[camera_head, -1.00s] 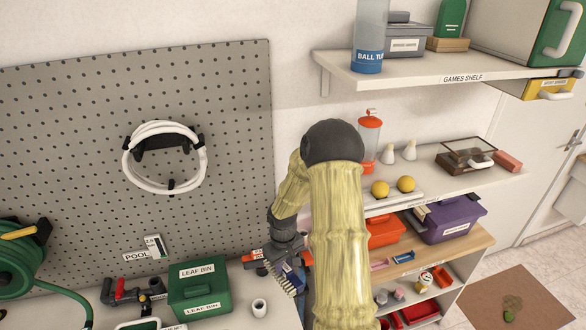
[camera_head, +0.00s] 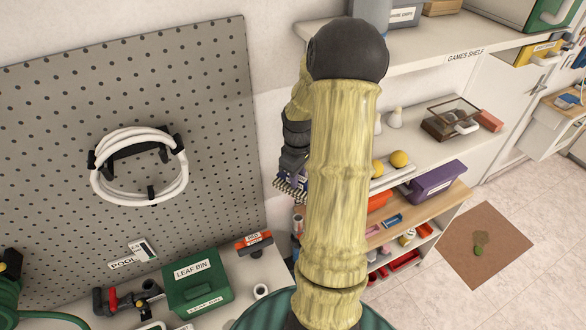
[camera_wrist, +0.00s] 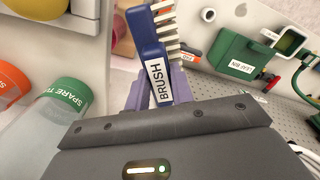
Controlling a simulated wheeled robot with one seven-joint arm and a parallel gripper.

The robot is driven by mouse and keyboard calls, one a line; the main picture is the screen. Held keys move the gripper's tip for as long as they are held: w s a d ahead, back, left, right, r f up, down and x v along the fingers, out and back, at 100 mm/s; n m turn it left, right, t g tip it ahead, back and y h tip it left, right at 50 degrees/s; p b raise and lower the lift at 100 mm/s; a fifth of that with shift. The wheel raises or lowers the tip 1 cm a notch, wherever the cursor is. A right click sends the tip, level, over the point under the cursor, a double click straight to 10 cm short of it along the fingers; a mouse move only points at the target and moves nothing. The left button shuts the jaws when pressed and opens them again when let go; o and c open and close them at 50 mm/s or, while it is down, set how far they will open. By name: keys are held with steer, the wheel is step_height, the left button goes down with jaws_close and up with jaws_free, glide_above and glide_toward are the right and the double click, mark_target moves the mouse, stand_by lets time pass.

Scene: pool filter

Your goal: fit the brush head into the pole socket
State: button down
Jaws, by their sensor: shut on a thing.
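The blue brush head (camera_wrist: 149,48), labelled BRUSH with pale bristles on one side, is held in my gripper (camera_wrist: 158,92), whose fingers close around its lower part in the wrist view. In the head view my gripper (camera_head: 293,172) hangs near the right edge of the pegboard, above the counter. The brush's bristles (camera_head: 289,189) show just below it, partly hidden by my arm. A short white open-ended tube (camera_head: 261,291) stands on the counter below; I cannot tell whether it is the pole socket.
The pegboard (camera_head: 220,130) carries a coiled white hose (camera_head: 140,180). Shelves (camera_head: 425,220) with a purple bin (camera_head: 437,182) stand to the right. A green-capped bottle (camera_wrist: 62,105) is near my gripper.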

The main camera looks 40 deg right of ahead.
mark_target(298, 189)
steer(key=shift+s+a+r, duration=0.1)
steer(key=shift+s, duration=0.1)
steer(key=shift+p, duration=0.35)
steer(key=shift+w+f+b, duration=0.1)
steer(key=shift+f+b, duration=0.6)
steer(key=shift+f, duration=0.2)
steer(key=shift+f+b, duration=0.6)
steer(key=shift+f, duration=0.25)
steer(key=shift+f+b, duration=0.5)
steer(key=shift+f, duration=0.7)
steer(key=shift+s+r, duration=0.1)
steer(key=shift+s, duration=0.1)
steer(key=shift+w, duration=0.15)
